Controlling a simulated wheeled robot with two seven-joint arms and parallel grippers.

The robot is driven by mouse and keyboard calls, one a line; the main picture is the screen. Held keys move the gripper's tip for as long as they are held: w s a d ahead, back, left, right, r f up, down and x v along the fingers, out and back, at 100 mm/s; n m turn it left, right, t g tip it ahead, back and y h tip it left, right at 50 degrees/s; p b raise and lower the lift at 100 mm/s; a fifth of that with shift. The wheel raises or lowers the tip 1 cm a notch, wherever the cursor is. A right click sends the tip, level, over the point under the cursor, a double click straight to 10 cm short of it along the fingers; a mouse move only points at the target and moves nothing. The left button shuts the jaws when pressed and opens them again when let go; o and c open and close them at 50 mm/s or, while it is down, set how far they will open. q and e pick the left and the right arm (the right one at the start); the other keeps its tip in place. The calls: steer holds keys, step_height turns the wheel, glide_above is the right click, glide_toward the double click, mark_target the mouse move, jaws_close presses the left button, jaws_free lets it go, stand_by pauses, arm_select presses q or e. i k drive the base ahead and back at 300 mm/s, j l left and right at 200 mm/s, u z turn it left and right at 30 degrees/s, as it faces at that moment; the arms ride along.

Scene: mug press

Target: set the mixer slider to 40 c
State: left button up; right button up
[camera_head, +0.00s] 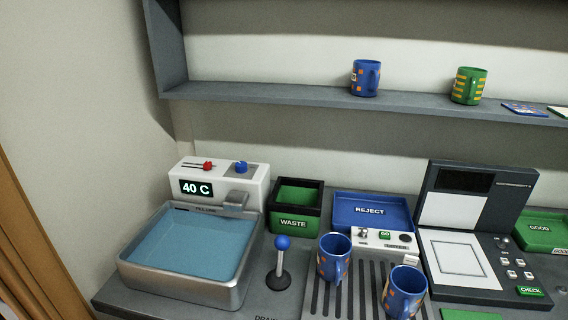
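The mixer unit (249,181) is a white box behind the sink at the left. Its display (196,188) reads "40 C". A red slider knob (207,166) sits on a track on its top, toward the right part of that track. A blue knob (241,167) sits on a grey patch to its right. Neither of my grippers is in view.
A blue-topped drain lever (282,243) stands right of the sink. A black and green waste bin (297,208), a blue reject tray (372,209), two blue mugs (333,266) on a slatted rack and a dark check station (467,225) lie further right. A shelf (300,95) hangs above.

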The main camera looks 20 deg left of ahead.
mark_target(208, 165)
steer(key=u, duration=1.2)
